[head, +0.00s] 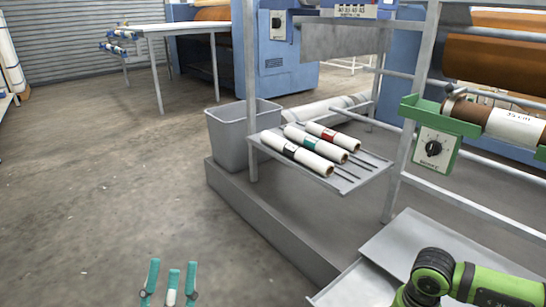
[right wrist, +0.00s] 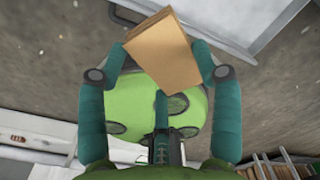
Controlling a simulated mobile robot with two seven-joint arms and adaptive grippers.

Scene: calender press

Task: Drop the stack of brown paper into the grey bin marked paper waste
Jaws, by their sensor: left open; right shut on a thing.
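The stack of brown paper (right wrist: 165,50) is in the right wrist view, between the two teal fingers of my right gripper (right wrist: 162,62). The gripper is shut on it, and the stack sits tilted in the fingers. The stack does not show in the head view. A grey open-topped bin (head: 230,148) stands left of the metal frame in the head view. No paper waste marking can be read on it, and its floor is hidden. My left gripper (head: 172,274) is open and empty at the bottom of the head view, over the floor.
A rack shelf (head: 345,179) with three labelled rolls (head: 297,155) juts out right of the bin. A low grey plinth (head: 260,220) runs below it. A green dial unit (head: 435,149) and brown roll stand at the right. Open floor (head: 100,190) lies at the left.

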